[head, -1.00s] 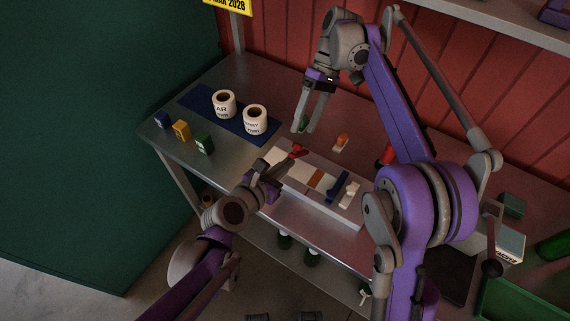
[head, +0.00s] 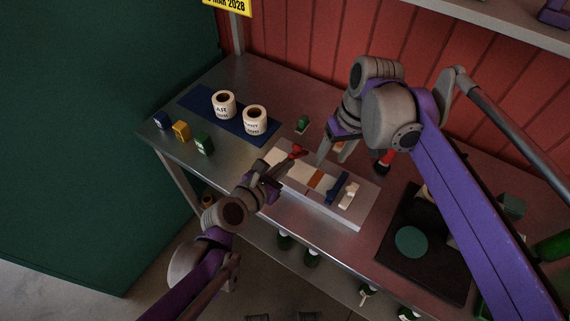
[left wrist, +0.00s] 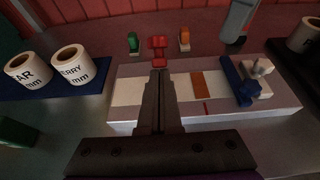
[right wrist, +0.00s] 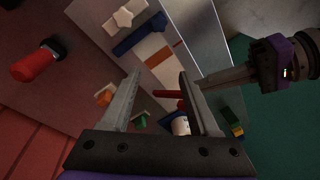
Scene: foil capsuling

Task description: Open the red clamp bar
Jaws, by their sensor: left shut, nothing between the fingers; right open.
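The red clamp bar (head: 297,151) stands at the left end of the white-grey fixture (head: 335,212). It also shows in the left wrist view (left wrist: 158,48), just beyond my left fingertips, and between my right fingers in the right wrist view (right wrist: 168,94), farther off. My left gripper (head: 288,164) is shut and empty, its tips close to the bar; whether they touch I cannot tell. My right gripper (head: 331,150) is open and empty, above the back of the fixture near the orange-topped piece (left wrist: 184,38).
Two label rolls (head: 223,104) (head: 255,120) stand on a blue mat (head: 196,98) at left. Small blue, yellow and green blocks (head: 204,144) sit by the left edge. A green piece (head: 303,124) stands behind the clamp. A red-handled tool (right wrist: 36,64) and a dark mat (head: 393,243) are to the right.

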